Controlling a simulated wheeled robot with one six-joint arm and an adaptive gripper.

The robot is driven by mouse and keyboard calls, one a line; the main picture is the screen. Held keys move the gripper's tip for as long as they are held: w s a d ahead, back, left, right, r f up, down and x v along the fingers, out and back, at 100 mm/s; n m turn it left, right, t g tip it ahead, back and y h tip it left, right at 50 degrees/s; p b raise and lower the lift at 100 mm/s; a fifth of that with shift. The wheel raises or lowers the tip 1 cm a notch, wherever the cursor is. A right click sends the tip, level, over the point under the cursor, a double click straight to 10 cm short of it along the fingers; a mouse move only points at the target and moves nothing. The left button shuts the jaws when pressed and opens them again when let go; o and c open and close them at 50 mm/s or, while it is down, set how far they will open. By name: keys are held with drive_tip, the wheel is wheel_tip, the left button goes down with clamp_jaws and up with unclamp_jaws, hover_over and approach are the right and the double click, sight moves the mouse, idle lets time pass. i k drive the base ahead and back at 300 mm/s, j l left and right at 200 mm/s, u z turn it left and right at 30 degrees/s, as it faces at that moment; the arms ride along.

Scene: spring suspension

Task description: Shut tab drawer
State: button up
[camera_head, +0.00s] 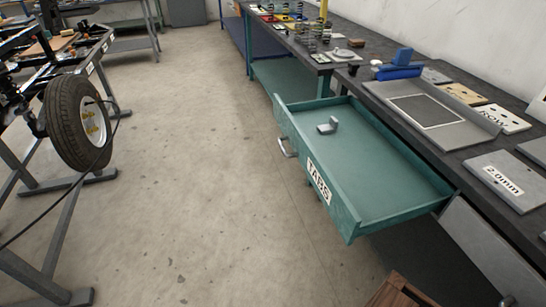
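The tab drawer (385,180) is a teal-green tray pulled far out from under the dark workbench at the right of the head view. Its front panel faces left and carries a white label (319,182) reading "TABS" and a metal handle (287,147). A small grey metal piece (328,126) lies inside on the drawer floor, towards the back left. The rest of the drawer looks empty. My gripper is not in the head view.
The workbench top (450,147) holds a grey metal tray (425,110), a blue tool (398,66) and labelled plates (507,176). A wheel on a stand (75,122) is at left. The concrete floor between is clear. A brown wooden object (400,292) is at the bottom.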

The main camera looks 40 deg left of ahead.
sight(366, 177)
drive_tip(key=u, duration=1.55)
drive_tip(key=i+j+u, duration=0.45)
drive_tip(key=i, duration=0.05)
